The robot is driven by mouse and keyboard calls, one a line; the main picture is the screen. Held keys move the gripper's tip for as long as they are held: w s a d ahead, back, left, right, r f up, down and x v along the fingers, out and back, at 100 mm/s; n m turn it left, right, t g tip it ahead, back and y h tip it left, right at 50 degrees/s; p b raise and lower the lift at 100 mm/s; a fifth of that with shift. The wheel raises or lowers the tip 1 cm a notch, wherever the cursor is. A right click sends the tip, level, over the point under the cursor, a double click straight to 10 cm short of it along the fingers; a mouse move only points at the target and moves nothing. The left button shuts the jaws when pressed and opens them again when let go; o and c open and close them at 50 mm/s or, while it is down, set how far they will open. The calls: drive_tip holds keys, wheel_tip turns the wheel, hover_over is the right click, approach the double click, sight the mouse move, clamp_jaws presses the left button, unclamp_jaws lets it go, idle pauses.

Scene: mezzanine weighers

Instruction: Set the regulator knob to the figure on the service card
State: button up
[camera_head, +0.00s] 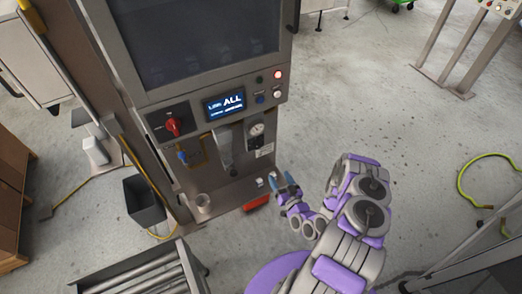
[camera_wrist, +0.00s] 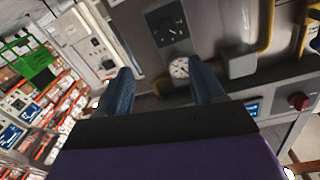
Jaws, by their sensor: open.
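My gripper (camera_head: 281,184) is open and empty, low in front of the machine's right side. Its two blue fingers also show in the wrist view (camera_wrist: 163,80), pointing towards the machine. A round white gauge (camera_head: 257,129) sits on the machine front; a white dial gauge (camera_wrist: 180,67) shows between the fingers in the wrist view. A dark square plate (camera_wrist: 168,27) with a round dial or knob and pale marks is beyond it; I cannot tell its setting. A small pale card (camera_head: 265,150) is below the gauge in the head view. Its figure is too small to read.
A red rotary switch (camera_head: 172,126) and a blue-lit display (camera_head: 224,104) reading "ALL" are on the machine front. A red object (camera_head: 256,203) lies at its base. A grey bin (camera_head: 145,200) and a roller conveyor (camera_head: 140,274) stand left. The floor to the right is mostly clear.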

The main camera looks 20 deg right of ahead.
drive_tip(key=w+a, duration=0.3)
approach(259, 147)
drive_tip(key=w, duration=0.5)
drive_tip(key=w+a+b, duration=0.1)
drive_tip(key=w, duration=0.1)
drive_tip(key=shift+w+r, duration=0.1)
drive_tip(key=shift+w, duration=0.3)
drive_tip(key=shift+w+d, duration=0.15)
drive_tip(key=shift+d, duration=0.7)
drive_tip(key=shift+a, duration=0.7)
drive_tip(key=c, duration=0.6)
drive_tip(key=shift+d, duration=0.4)
drive_tip(key=c, duration=0.5)
